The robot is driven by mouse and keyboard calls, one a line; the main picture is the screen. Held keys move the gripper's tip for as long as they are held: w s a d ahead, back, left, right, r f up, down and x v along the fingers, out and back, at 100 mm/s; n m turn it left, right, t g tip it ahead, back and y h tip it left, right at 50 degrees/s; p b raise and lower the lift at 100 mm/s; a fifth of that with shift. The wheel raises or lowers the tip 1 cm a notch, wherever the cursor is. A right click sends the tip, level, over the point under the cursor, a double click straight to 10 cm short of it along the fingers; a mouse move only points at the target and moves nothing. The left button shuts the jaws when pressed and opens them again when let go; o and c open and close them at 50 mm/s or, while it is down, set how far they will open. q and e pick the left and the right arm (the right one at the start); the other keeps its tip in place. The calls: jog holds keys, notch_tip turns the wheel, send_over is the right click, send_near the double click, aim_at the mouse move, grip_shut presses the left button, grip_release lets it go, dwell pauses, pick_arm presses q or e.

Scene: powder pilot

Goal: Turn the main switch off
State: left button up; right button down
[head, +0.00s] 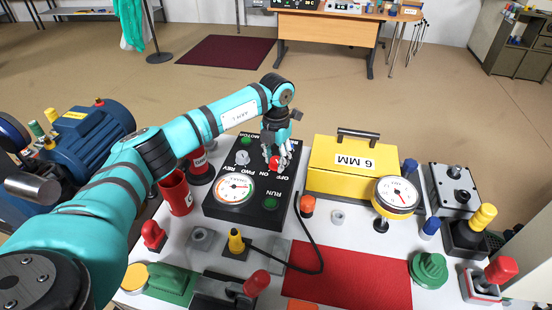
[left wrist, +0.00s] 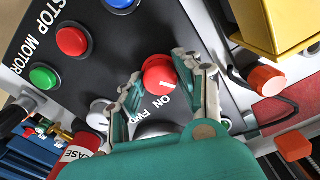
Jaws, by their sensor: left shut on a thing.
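The main switch is a red round knob (head: 275,163) on the black control panel (head: 222,214), between printed words of which "ON" is readable. My left gripper (head: 276,155) reaches down over it. In the left wrist view the red knob (left wrist: 159,76) sits between the two fingers of my left gripper (left wrist: 165,80), which is shut on it. A white pointer line on the knob shows near the "ON" lettering. Part of the labels around it is hidden by the fingers. My right gripper is not in view.
A grey knob (head: 242,158), a dial gauge (head: 235,187) and a green RUN button (head: 270,203) share the panel. A yellow 6 MM box (head: 330,181) with a handle stands close to the right. A red mat (head: 350,278) lies in front. Several small knobs crowd the table.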

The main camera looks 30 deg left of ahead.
aim_at(275, 159)
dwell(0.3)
pick_arm(q)
jog(key=o, duration=1.1)
jog(key=shift+a, duration=0.1)
jog(key=shift+o, duration=0.2)
jog(key=shift+w, duration=0.1)
jog(key=shift+r, duration=0.25)
notch_tip(275, 159, up, 11)
jog(key=shift+a+r, duration=0.15)
jog(key=shift+r, duration=0.05)
